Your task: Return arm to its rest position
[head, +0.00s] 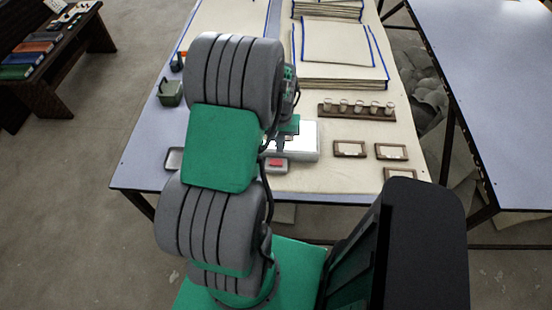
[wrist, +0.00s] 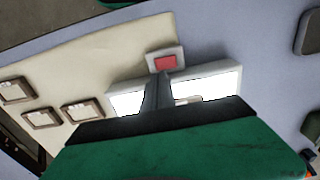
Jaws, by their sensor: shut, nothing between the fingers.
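My gripper (head: 282,144) is partly hidden behind my arm in the head view, over the front part of the table. In the wrist view my gripper (wrist: 158,80) has its fingers together with nothing between them. They overlap a bright white panel (wrist: 215,86) and point toward a small pale box with a red top (wrist: 165,62). The white panel (head: 307,142) and red-topped box (head: 276,164) also show beside the gripper in the head view. Whether the fingers touch either one cannot be told. My arm is bent over the table's front edge.
Folded cream cloths with blue edges (head: 335,55) lie stacked at the back of the table (head: 140,165). A rack of small jars (head: 357,110) and framed tiles (head: 349,149) stand right. A green container (head: 170,93) is left.

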